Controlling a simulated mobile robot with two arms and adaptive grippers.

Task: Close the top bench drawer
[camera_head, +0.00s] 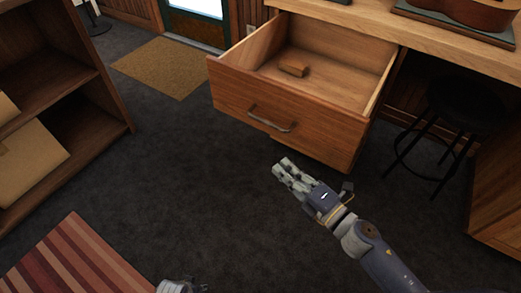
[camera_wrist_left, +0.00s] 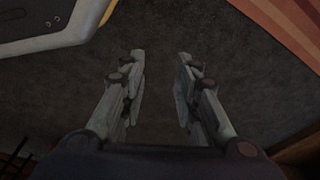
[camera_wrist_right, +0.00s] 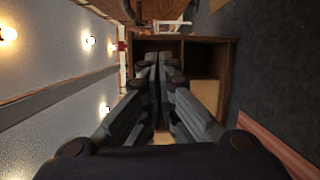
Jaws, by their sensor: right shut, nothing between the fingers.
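The top bench drawer (camera_head: 300,78) is pulled far out of the wooden bench in the head view. A small wooden block (camera_head: 293,69) lies inside it. Its front carries a grey metal bar handle (camera_head: 270,119). My right gripper (camera_head: 283,168) is in front of and below the drawer front, apart from the handle in the picture. Its fingers are shut and empty in the right wrist view (camera_wrist_right: 158,62). My left gripper (camera_head: 182,287) shows only at the bottom edge of the head view. In the left wrist view its fingers (camera_wrist_left: 160,60) are spread apart with only floor between them.
A black stool (camera_head: 465,105) stands under the bench, right of the drawer. A shelf unit (camera_head: 62,80) with cardboard boxes (camera_head: 30,160) is at the left. A striped rug (camera_head: 70,262) and a tan mat (camera_head: 160,66) lie on the dark floor. The floor before the drawer is clear.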

